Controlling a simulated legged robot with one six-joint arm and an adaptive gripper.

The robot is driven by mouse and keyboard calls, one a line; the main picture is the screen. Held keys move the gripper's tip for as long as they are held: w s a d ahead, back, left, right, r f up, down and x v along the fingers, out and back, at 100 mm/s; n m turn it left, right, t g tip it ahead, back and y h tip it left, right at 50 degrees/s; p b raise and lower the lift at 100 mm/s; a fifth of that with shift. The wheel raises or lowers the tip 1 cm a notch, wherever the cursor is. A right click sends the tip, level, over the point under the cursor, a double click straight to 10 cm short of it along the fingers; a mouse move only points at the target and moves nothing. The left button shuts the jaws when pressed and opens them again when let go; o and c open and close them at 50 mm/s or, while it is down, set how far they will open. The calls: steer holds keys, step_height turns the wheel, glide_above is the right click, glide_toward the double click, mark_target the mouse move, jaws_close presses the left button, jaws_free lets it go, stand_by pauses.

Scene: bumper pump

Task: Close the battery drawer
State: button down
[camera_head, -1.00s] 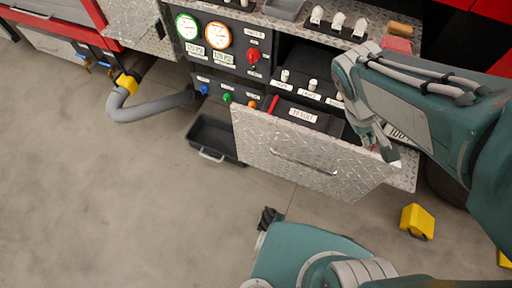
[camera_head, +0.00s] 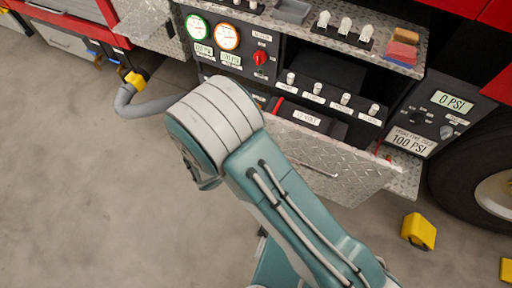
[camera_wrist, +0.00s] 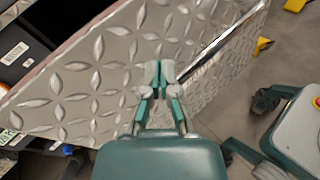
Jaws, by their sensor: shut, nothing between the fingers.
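The battery drawer has a silver diamond-plate front (camera_head: 352,182) and stands out from the dark pump panel in the head view. Its bar handle (camera_head: 318,170) shows just right of my arm. A labelled black box (camera_head: 305,118) sits behind the front. My arm covers the left part of the drawer and hides my gripper in the head view. In the wrist view, my gripper (camera_wrist: 160,73) is shut and empty, its fingertips before the diamond-plate front (camera_wrist: 100,75), beside the end of the handle (camera_wrist: 208,52). I cannot tell whether they touch the plate.
A grey hose (camera_head: 140,108) with a yellow coupling curves out at the left. A yellow block (camera_head: 419,231) lies on the floor at the right, near a large tyre (camera_head: 470,160). The concrete floor at left is clear.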

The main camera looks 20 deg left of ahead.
steer(key=s+a+f+n+t+y, duration=0.65)
steer(key=s+f+n+y, duration=0.3)
steer(key=f, duration=0.25)
steer(key=w, duration=1.4)
steer(key=shift+w+d+g+h, duration=0.25)
steer(key=shift+d+g+h, duration=0.1)
steer(key=shift+g+h, duration=0.1)
steer(key=shift+n, duration=0.25)
